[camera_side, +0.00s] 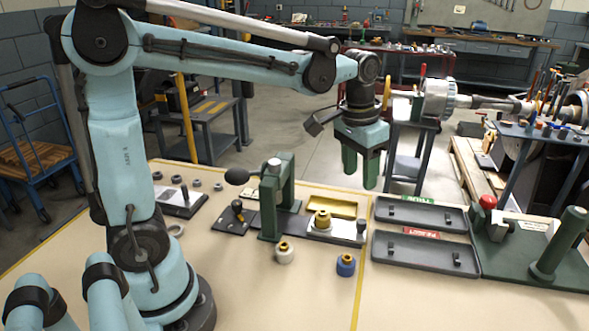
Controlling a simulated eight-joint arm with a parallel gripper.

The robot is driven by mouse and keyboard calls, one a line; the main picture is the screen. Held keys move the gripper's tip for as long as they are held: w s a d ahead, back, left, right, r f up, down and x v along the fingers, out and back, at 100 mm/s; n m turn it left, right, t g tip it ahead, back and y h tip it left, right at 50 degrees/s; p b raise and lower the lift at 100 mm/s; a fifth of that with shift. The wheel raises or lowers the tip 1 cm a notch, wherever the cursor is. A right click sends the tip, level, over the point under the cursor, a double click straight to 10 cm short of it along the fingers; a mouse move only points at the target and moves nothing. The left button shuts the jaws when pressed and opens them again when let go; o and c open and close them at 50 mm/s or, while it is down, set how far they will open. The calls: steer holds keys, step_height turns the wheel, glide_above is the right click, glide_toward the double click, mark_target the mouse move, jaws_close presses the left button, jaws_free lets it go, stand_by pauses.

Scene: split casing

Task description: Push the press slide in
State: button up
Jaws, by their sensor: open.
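My gripper (361,168) hangs in the air with its two green fingers pointing down and apart, with nothing between them. It is above and to the right of the green press (276,200), clear of the table. The press has a lever with a black ball (237,176) at its left. The press slide (338,233) looks like a light plate sticking out to the right of the press, with a short grey post (361,229) at its right end. A casing part with a brass-coloured top (322,219) sits on the slide. My gripper does not touch the slide.
A yellow tray (330,205) lies behind the slide. Two dark trays (425,252) with green and red labels lie to the right. A white part (285,253) and a blue part (346,265), both brass-topped, stand in front. A green fixture (540,250) stands far right.

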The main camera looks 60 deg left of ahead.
mark_target(361, 221)
steer(key=shift+g, duration=0.8)
steer(key=w+f, duration=0.1)
steer(key=f, duration=0.3)
steer(key=w+f, duration=0.1)
steer(key=f, duration=0.8)
steer(key=shift+w+f, duration=0.2)
steer(key=shift+w, duration=0.2)
steer(key=shift+c, duration=0.5)
jaws_close()
steer(key=shift+a, duration=0.15)
